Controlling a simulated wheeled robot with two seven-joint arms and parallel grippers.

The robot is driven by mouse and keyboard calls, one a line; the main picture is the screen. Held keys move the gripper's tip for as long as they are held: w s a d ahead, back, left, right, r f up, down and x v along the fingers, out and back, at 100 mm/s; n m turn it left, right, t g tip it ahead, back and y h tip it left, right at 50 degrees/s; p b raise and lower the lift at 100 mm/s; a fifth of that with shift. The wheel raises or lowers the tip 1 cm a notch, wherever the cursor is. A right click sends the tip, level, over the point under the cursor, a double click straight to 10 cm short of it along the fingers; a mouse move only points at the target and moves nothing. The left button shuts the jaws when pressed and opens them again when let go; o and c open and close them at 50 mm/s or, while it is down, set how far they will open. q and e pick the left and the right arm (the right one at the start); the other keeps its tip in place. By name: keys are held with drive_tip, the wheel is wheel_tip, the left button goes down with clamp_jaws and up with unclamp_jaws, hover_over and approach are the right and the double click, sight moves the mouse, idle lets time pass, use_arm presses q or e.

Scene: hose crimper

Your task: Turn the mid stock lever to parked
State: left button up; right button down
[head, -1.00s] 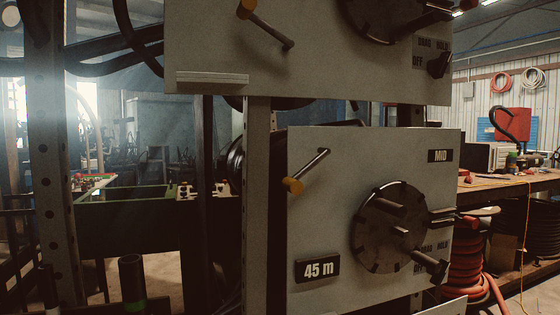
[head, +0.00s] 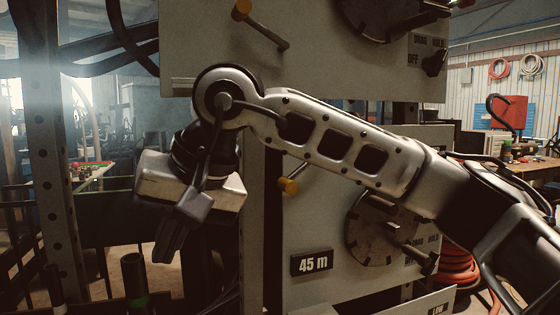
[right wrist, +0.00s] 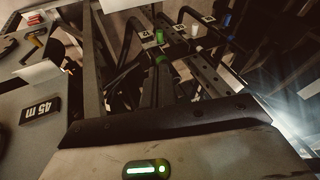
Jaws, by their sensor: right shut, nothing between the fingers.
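The mid panel (head: 335,275) is a grey plate with a "45 m" label (head: 312,263). On it is a lever with a yellow tip (head: 289,186), which I take for the mid stock lever; its tip shows below my right arm, and the arm hides its pivot end. My right gripper (head: 165,250) points down, shut and empty, to the left of the panel and apart from the lever. The "45 m" label also shows at the left of the right wrist view (right wrist: 39,110). My left gripper is out of view.
The upper panel (head: 330,75) has a similar yellow-ended lever (head: 262,24). A perforated post (head: 52,190) stands at the left.

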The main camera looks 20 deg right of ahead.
drive_tip(key=w+d+r+t+h, duration=0.2)
drive_tip(key=d+r+t+h, duration=0.5)
drive_tip(key=d+r, duration=0.85)
drive_tip(key=g+p, duration=0.1)
approach(284, 178)
drive_tip(key=w, duration=0.4)
drive_tip(key=shift+h, duration=0.3)
drive_tip(key=shift+w+d+f, duration=0.1)
drive_tip(key=shift+d+f, duration=0.1)
drive_tip(key=shift+f, duration=0.8)
drive_tip(key=shift+w+d+f, duration=0.1)
drive_tip(key=shift+d+f, duration=0.1)
drive_tip(key=shift+f, duration=0.75)
